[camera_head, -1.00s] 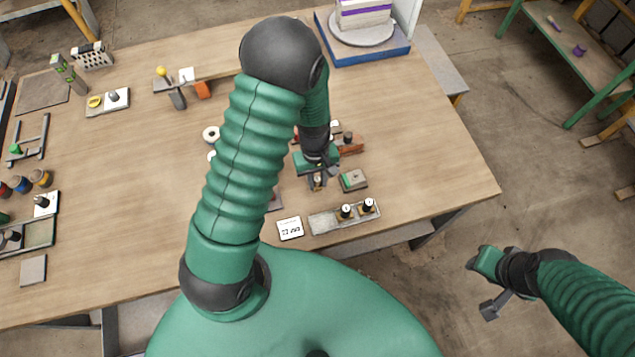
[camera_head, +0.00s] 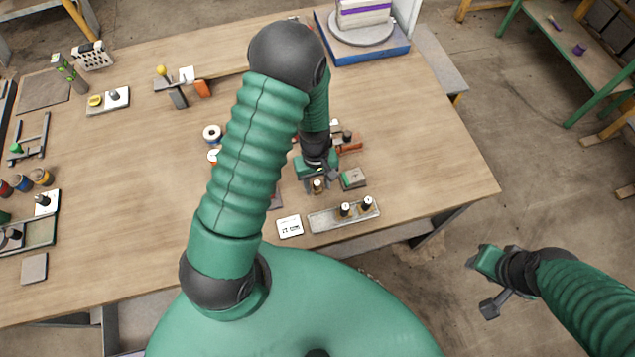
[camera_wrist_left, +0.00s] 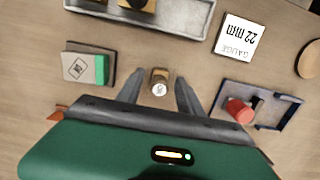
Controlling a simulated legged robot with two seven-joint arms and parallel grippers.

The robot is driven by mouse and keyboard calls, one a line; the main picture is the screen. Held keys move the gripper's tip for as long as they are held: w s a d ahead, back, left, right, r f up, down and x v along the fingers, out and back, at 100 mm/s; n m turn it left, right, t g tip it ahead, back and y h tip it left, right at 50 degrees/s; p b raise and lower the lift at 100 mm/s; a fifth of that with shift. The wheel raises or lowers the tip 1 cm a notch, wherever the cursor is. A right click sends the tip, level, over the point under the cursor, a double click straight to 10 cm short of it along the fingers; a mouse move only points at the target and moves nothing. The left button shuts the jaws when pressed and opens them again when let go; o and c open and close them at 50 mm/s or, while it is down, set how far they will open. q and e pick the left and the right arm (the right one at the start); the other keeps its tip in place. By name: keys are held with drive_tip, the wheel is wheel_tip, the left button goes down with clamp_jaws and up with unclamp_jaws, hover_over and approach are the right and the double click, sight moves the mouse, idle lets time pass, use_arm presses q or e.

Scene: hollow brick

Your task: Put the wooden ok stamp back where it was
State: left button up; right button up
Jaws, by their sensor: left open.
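A small wooden stamp (camera_head: 318,186) with a pale round top stands on the table; its marking is too small to read. My left gripper (camera_head: 317,183) is open above it. In the left wrist view the stamp (camera_wrist_left: 160,82) shows between the spread fingers (camera_wrist_left: 158,92), with gaps on both sides. Two similar stamps, the left (camera_head: 345,210) and the right (camera_head: 367,203), stand in a grey metal tray (camera_head: 325,221). I cannot tell which bears the ok mark.
A green-and-grey block (camera_head: 353,179) lies right of the stamp. A white gauge card (camera_head: 290,227) lies left of the tray. In the wrist view, a blue frame with a red-topped piece (camera_wrist_left: 240,110) is nearby.

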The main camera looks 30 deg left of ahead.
sight(317, 180)
use_arm(q)
wheel_tip(317, 180, up, 12)
drive_tip(key=s+d+r+m+t+y, duration=0.1)
drive_tip(key=s+d+r+m+t, duration=0.2)
drive_tip(key=r+m, duration=0.3)
drive_tip(key=s+d+m, duration=0.1)
drive_tip(key=m, duration=0.2)
drive_tip(key=shift+m+t, duration=0.3)
drive_tip(key=shift+m, duration=0.1)
drive_tip(key=shift+s+d+r, duration=0.1)
drive_tip(key=shift+s, duration=0.1)
drive_tip(key=shift+w+d, duration=0.1)
drive_tip(key=shift+w, duration=0.05)
